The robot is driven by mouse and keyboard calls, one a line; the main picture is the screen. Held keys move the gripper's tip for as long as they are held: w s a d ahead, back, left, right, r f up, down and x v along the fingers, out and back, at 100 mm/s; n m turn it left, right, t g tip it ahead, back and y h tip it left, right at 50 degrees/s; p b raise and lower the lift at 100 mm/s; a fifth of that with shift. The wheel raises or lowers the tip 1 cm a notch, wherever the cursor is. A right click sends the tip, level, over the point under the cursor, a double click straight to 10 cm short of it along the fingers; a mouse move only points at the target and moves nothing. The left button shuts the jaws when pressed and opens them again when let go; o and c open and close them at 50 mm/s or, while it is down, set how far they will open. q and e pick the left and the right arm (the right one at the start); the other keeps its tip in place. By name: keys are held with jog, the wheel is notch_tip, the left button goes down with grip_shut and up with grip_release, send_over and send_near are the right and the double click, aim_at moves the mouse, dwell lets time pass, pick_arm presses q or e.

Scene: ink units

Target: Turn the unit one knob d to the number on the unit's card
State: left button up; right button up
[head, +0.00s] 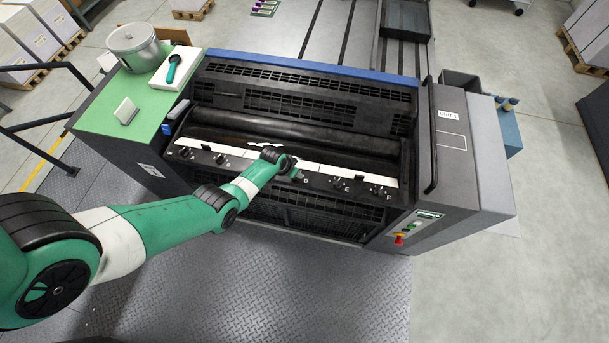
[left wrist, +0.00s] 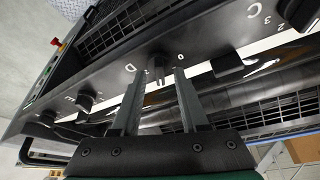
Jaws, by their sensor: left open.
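Unit one (head: 449,118) is a dark press unit with a row of lettered black knobs along its front panel. Knob d (left wrist: 157,66) is a small dark knob beside the letter D in the left wrist view. My left gripper (left wrist: 159,74) is open, its two fingertips on either side of the knob; I cannot tell whether they touch it. In the head view my left gripper (head: 287,162) reaches the panel near the D mark and hides the knob. A small white card (head: 126,110) stands on the green top at left; its number is not readable. My right gripper is not in view.
Neighbouring knob E (left wrist: 84,100) and knob C (left wrist: 300,12) lie along the same panel. A grey pot (head: 135,47) and a green-handled tool (head: 173,68) on a white pad sit on the green top. A red button (head: 399,239) is at the lower right.

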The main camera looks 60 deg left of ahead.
pick_arm(q)
jog(key=shift+f, duration=0.15)
jog(key=shift+c, duration=0.3)
grip_shut()
jog(key=shift+m, duration=0.3)
jog(key=shift+a+f+m+h+b, duration=0.15)
jog(key=shift+m+h+b, duration=0.35)
jog(key=shift+m, duration=0.4)
jog(key=m+h, duration=0.1)
jog(key=m, duration=0.3)
jog(key=shift+a+t+b, duration=0.15)
jog(key=shift+t+b, duration=0.15)
jog(key=shift+m+h+b, duration=0.35)
jog(key=shift+m+h, duration=0.25)
jog(key=shift+m, duration=1.2)
